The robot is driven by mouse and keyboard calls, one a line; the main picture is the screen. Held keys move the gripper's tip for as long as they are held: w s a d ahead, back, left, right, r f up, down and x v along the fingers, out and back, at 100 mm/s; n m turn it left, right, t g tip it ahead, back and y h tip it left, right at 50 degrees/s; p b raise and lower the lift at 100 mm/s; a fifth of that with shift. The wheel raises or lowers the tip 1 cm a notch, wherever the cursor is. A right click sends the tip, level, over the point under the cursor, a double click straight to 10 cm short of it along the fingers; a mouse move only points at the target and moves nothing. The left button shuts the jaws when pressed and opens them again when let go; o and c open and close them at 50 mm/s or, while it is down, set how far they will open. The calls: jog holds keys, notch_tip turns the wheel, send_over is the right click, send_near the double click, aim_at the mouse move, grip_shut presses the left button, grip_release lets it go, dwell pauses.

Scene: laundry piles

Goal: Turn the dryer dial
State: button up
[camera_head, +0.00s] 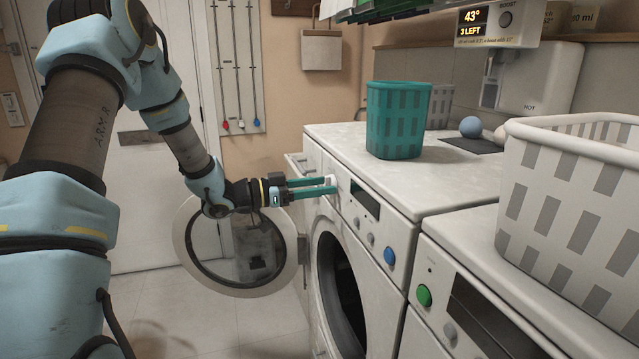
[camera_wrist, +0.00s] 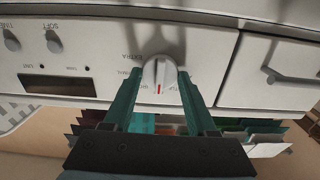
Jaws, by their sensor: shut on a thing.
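The white dial (camera_head: 331,179) sits at the far left end of the control panel of a white front-loading machine (camera_head: 408,200). In the wrist view the dial (camera_wrist: 152,72) shows a red mark on its ridge, with printed labels around it, partly hidden. My gripper (camera_head: 332,185) reaches the panel from the left. In the wrist view its two green fingers stand on either side of the dial, shut on it (camera_wrist: 158,80). The machine's round glass door (camera_head: 186,245) stands open to the left, below my gripper, and the drum opening (camera_head: 338,285) is dark.
A second white machine (camera_head: 452,240) with a green button (camera_head: 424,295) stands at the right, bearing a white and grey basket (camera_head: 535,180). A teal basket (camera_head: 397,120) stands on the first machine. A blue button (camera_head: 389,256) is on its panel. Floor (camera_head: 180,325) shows at lower left.

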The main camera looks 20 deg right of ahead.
dwell(0.4)
jog(key=o, duration=1.4)
jog(key=shift+c, duration=0.2)
jog(key=w+a+b, duration=0.1)
jog(key=a+b, duration=0.2)
jog(key=a, duration=0.7)
jog(key=shift+w+a, duration=0.2)
jog(key=shift+a, duration=0.2)
